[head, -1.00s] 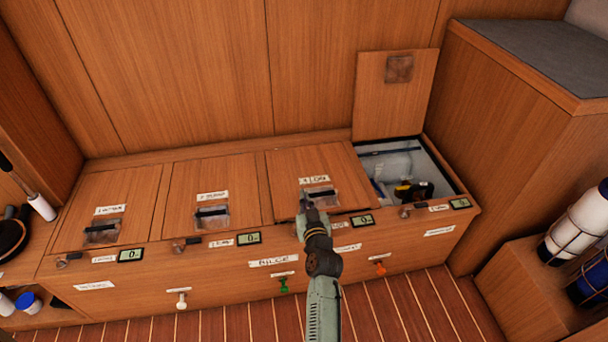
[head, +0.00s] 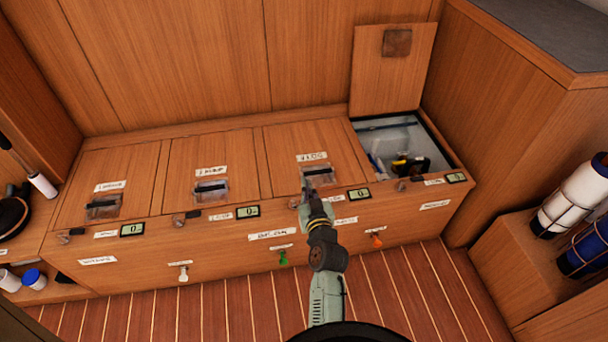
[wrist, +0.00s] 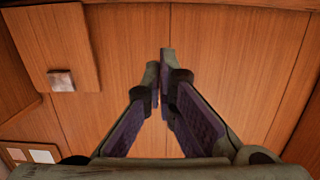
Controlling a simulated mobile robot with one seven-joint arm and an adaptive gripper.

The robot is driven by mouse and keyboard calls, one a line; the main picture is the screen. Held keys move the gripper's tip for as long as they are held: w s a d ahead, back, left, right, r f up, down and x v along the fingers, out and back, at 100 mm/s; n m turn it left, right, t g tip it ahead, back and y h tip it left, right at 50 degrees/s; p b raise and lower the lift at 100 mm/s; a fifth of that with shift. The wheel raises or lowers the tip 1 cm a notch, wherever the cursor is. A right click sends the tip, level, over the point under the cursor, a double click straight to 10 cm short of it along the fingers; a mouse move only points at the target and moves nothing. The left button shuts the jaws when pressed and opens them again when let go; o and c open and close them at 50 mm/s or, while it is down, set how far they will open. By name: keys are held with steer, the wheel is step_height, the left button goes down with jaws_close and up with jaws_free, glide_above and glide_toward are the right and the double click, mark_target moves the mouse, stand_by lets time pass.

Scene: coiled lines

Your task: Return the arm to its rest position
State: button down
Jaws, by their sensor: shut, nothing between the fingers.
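My gripper (head: 305,184) is at the front of the wooden locker bench in the head view, in front of the handle of the third lid (head: 315,160). That lid lies closed. In the wrist view my gripper (wrist: 163,55) has its two fingers together with nothing between them, against a wooden panel background. Whether the gripper touches the lid handle cannot be told from the head view. My arm reaches up from the bottom of the head view.
The rightmost locker (head: 405,150) is open, its lid (head: 393,70) standing upright behind it. Two other lids (head: 118,180) (head: 212,165) are closed. Bottles (head: 575,200) stand in a rack at the right. The striped floor (head: 220,310) in front is clear.

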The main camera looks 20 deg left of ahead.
steer(key=shift+s+d+f, duration=0.2)
steer(key=shift+s+d, duration=0.15)
steer(key=shift+s, duration=0.2)
steer(key=shift+s+d+f, duration=0.2)
steer(key=shift+s+d, duration=0.15)
steer(key=shift+s, duration=0.2)
steer(key=shift+r, duration=0.1)
